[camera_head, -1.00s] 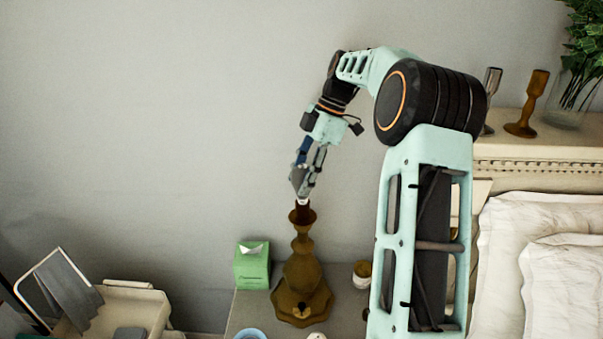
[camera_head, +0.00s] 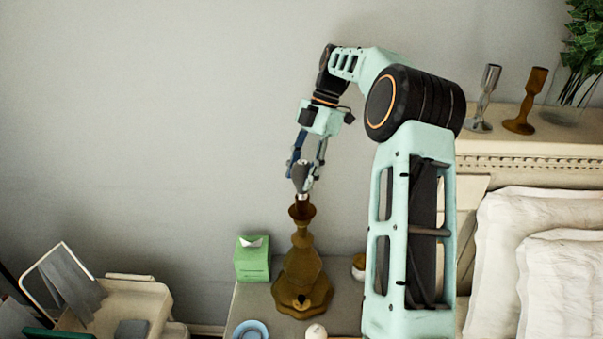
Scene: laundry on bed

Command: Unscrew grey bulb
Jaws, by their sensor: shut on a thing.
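The grey bulb (camera_head: 300,174) stands at the top of a brown lamp base (camera_head: 303,270) in the head view. Its narrow lower end meets the lamp's dark socket (camera_head: 301,210); I cannot tell how far it sits in it. My gripper (camera_head: 304,178) comes down from above and is shut on the bulb, with one finger on each side. The fingers hide part of the bulb's sides. The lamp base stands upright on the bedside table (camera_head: 345,308).
A green tissue box (camera_head: 252,262) stands left of the lamp, and a small jar (camera_head: 359,266) right of it. A blue dish (camera_head: 251,330) and a pale round thing (camera_head: 316,332) lie in front. The bed's pillows (camera_head: 520,240) are at the right. The wall behind is bare.

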